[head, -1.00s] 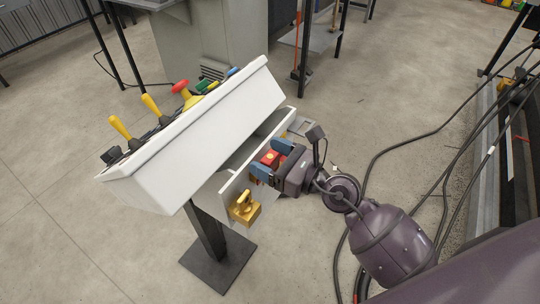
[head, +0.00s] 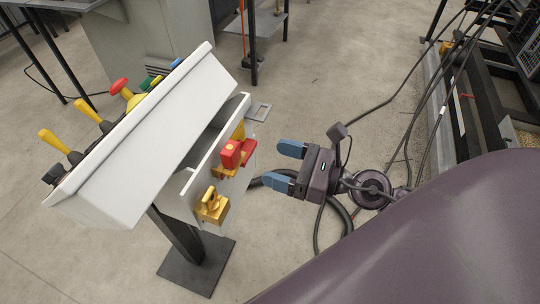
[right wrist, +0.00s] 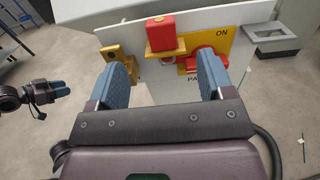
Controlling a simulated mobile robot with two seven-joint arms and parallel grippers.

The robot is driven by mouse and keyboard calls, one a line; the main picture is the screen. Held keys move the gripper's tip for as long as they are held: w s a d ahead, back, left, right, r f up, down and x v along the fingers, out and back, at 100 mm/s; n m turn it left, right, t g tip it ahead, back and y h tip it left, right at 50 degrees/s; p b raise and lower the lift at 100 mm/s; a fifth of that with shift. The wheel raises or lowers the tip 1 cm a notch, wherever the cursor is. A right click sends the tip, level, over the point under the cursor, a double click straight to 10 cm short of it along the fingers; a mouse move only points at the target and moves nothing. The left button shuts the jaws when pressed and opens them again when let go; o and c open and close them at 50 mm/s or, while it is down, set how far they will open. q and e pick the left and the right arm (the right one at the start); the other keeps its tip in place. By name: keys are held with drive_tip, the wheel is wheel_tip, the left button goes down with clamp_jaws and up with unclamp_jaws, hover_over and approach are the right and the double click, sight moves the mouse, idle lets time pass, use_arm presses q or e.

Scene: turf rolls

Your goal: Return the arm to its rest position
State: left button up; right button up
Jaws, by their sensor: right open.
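My right gripper (head: 272,163) is open and empty, with blue fingers pointing left toward the white console (head: 135,155). A gap of bare floor shows between its fingertips and the console's front panel in the head view. On the panel sit a red block-shaped handle (head: 231,153) on a yellow bracket and a gold padlock-like piece (head: 212,206). In the right wrist view, the red block (right wrist: 162,34) stands beyond the fingers, beside a red part on a yellow plate (right wrist: 222,48) marked "ON". My left gripper (right wrist: 57,89) shows small at the left edge there; its jaw opening is unclear.
The console top has yellow levers (head: 53,141) and a red knob (head: 118,86). Its dark post stands on a square base plate (head: 197,266). Black cables (head: 390,127) lie on the floor to the right, near a dark metal frame (head: 480,105).

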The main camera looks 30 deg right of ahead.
idle(0.6)
drive_tip(key=w+d+f+m+t+h, duration=0.1)
drive_tip(key=d+f+m+t+h, duration=0.2)
drive_tip(key=m, duration=1)
drive_tip(key=w+d+f+m+h, duration=0.15)
drive_tip(key=d+m+h, duration=0.35)
drive_tip(key=m, duration=0.8)
use_arm(q)
drive_tip(key=r+p, duration=0.1)
drive_tip(key=p, duration=0.1)
drive_tip(key=shift+s+a+r+p, duration=0.1)
drive_tip(key=shift+s+r+p, duration=0.15)
drive_tip(key=shift+r+p, duration=0.15)
use_arm(e)
drive_tip(key=s+a+f+m+g+h, duration=0.1)
drive_tip(key=s+f+m+g+h, duration=0.2)
drive_tip(key=s+f+m, duration=0.9)
wheel_tip(320, 180, down, 4)
drive_tip(key=m+g, duration=0.3)
drive_tip(key=m, duration=0.1)
drive_tip(key=shift+s+a+m, duration=0.15)
drive_tip(key=shift+a+m, duration=0.15)
drive_tip(key=shift+a, duration=0.1)
use_arm(q)
drive_tip(key=shift+w+r, duration=0.1)
drive_tip(key=shift+w, duration=0.1)
drive_tip(key=shift+a, duration=0.15)
use_arm(e)
drive_tip(key=shift+a, duration=0.15)
